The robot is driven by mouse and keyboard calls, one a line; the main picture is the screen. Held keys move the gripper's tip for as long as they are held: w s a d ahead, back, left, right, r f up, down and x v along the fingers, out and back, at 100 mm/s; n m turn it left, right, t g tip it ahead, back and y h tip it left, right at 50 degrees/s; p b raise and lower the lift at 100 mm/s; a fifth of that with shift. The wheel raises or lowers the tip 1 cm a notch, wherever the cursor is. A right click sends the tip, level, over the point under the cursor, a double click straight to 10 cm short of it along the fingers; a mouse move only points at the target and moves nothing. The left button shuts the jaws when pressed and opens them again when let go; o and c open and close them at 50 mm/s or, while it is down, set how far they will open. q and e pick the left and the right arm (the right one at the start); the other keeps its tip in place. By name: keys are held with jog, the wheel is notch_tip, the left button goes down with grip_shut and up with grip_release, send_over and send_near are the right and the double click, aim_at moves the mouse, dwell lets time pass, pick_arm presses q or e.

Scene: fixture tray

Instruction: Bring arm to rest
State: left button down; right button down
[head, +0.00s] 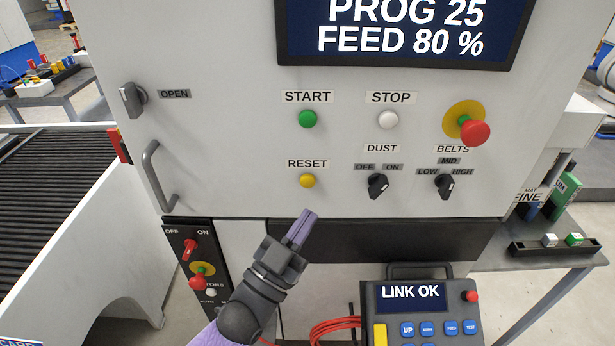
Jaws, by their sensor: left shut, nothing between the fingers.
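My left gripper (303,228) is in the head view at the lower middle, in front of the dark band under the machine's panel. Its purple fingers are shut with nothing between them and point up and slightly right. The fingertips are below the yellow RESET button (307,181) in the picture. I cannot tell how far they are from the panel. My right gripper does not show.
The white machine panel (230,150) carries a green START button (307,119), a white STOP button (388,119), a red emergency stop (474,133) and two black knobs. A pendant (425,268) reading LINK OK stands at lower right. A roller conveyor (50,200) is at left.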

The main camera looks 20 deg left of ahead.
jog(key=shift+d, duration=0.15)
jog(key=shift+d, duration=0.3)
